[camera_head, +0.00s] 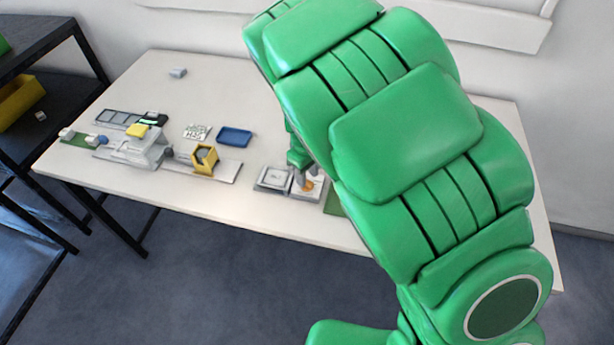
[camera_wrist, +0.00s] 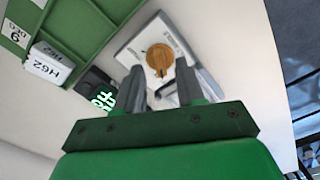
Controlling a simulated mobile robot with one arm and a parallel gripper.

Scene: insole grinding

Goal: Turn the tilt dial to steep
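The tilt dial is a round orange-brown knob (camera_wrist: 160,57) with a raised bar, on a white plate (camera_wrist: 128,54) with small print too blurred to read. In the head view the dial (camera_head: 309,186) sits on a small white unit near the table's front edge. My gripper (camera_wrist: 160,70) is open, its two grey fingers apart with the dial between and just beyond their tips. I cannot tell whether either finger touches it. In the head view my green arm hides most of the gripper and part of the unit.
A white block marked H62 (camera_wrist: 47,66) sits by a green tray (camera_wrist: 82,22), near a black display with green characters (camera_wrist: 98,90). In the head view, a white square device (camera_head: 273,178) stands left of the dial unit; a yellow holder (camera_head: 204,158) and blue tray (camera_head: 235,136) lie farther left.

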